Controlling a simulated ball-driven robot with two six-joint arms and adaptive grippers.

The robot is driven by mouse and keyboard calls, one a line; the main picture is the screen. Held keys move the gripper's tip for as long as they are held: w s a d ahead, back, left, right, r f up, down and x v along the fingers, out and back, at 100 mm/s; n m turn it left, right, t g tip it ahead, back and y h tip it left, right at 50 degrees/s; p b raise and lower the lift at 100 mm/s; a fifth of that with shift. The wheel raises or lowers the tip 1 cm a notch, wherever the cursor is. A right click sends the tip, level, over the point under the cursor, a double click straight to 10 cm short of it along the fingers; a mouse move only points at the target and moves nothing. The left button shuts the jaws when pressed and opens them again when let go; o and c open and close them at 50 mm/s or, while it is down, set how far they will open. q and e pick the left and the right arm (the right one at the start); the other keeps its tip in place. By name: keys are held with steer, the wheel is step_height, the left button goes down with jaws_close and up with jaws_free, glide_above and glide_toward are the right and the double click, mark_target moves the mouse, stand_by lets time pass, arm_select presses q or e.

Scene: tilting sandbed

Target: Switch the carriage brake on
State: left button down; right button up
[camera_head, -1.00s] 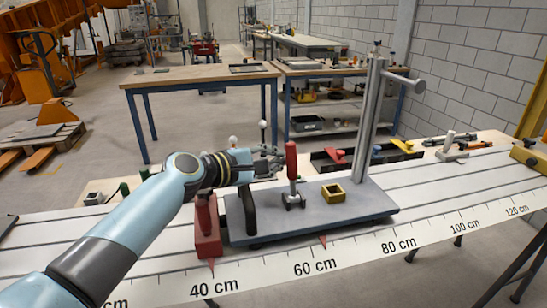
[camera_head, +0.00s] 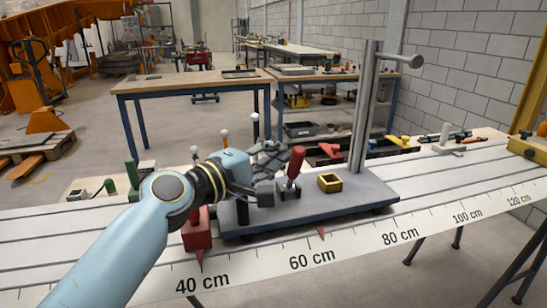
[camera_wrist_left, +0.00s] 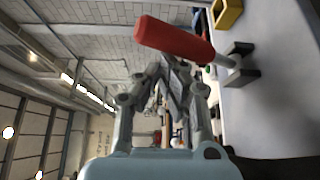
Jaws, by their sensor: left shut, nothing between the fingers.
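The grey carriage plate (camera_head: 340,203) sits on the white railed bed with a scale along its front edge. A lever with a red handle (camera_head: 295,165) stands on the plate in a dark bracket (camera_head: 288,190); its top leans to the right. My left gripper (camera_head: 272,158) is shut and empty, just left of and partly behind the handle. In the left wrist view the shut fingers (camera_wrist_left: 174,88) are close to the red handle (camera_wrist_left: 175,40); whether they touch it I cannot tell. My right gripper is not in view.
A brass square cup (camera_head: 330,183) and a tall grey post (camera_head: 366,110) with a side peg stand on the plate. A red block (camera_head: 197,235) is at the plate's left end. Red and yellow handled tools lie behind.

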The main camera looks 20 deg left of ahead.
arm_select(q)
steer(key=shift+s+d+f, duration=0.1)
steer(key=shift+s, duration=0.05)
stand_by(0.5)
steer(key=v, duration=1.2)
